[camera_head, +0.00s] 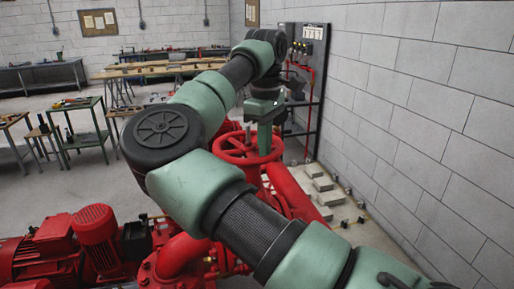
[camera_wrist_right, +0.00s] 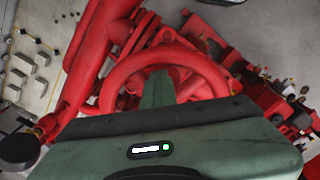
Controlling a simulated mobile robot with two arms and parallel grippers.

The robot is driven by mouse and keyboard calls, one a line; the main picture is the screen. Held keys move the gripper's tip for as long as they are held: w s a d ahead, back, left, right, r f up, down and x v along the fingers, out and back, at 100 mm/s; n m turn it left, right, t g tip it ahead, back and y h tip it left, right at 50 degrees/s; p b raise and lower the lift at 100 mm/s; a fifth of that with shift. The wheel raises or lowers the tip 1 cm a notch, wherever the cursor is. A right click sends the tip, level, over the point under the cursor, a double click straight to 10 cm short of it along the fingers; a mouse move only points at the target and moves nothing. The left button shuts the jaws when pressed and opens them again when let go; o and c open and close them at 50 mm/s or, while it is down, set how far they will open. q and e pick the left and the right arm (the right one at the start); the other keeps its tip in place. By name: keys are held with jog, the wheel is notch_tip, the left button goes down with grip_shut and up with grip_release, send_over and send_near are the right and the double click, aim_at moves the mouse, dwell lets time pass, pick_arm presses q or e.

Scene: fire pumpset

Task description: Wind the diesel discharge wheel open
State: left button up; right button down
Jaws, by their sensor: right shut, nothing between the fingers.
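A red handwheel (camera_head: 233,157) sits on the red pipework near the middle of the head view. Its rim arcs across the right wrist view (camera_wrist_right: 122,72). My right gripper (camera_head: 264,150) points down at the right part of the wheel. Its fingers are shut together with nothing between them. In the right wrist view the fingertips (camera_wrist_right: 160,76) appear within the wheel's ring. I cannot tell whether they touch the rim or a spoke. My right arm hides part of the pump set beneath. My left gripper is not in view.
Red motors and pumps (camera_head: 97,235) fill the lower left. A dark panel (camera_head: 318,75) with red piping stands behind the wheel. A block wall (camera_head: 420,110) runs close along the right. Grey blocks (camera_head: 322,184) lie on the floor beside it. Benches stand at the far left.

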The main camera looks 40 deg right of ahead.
jog(key=shift+s+a+f, duration=0.1)
jog(key=shift+s, duration=0.05)
jog(key=shift+a, duration=0.1)
jog(key=shift+a+r, duration=0.2)
jog(key=shift+r, duration=0.3)
notch_tip(320, 180, up, 7)
jog(key=p, duration=0.6)
